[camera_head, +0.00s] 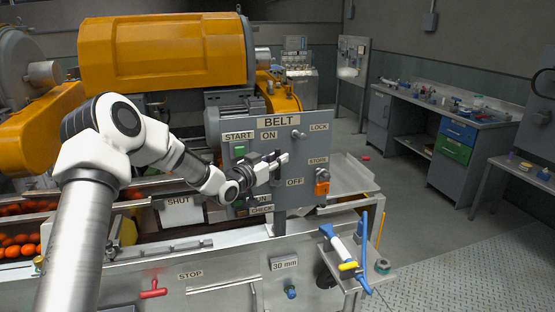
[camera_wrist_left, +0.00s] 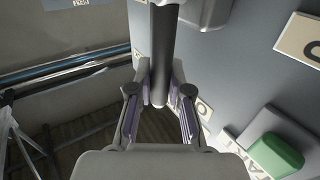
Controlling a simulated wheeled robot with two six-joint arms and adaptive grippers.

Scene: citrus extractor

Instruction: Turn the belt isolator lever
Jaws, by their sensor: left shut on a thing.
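The grey BELT panel (camera_head: 308,146) stands upright at the middle of the head view, with ON and OFF labels. In the left wrist view the belt isolator lever is a dark round bar (camera_wrist_left: 163,48) running down from the top between my fingers. My left gripper (camera_head: 279,162) is in front of the panel between the ON and OFF labels. In the left wrist view the left gripper (camera_wrist_left: 160,85) is shut on the lever, one finger on each side. In the head view the gripper mostly hides the lever. My right gripper is out of view.
A green START button (camera_head: 240,151) is left of the gripper and an orange padlock-like part (camera_head: 322,184) is at the panel's right. A red STOP handle (camera_head: 153,289) is on the front ledge. A tool holder (camera_head: 345,250) stands lower right. The floor at right is clear.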

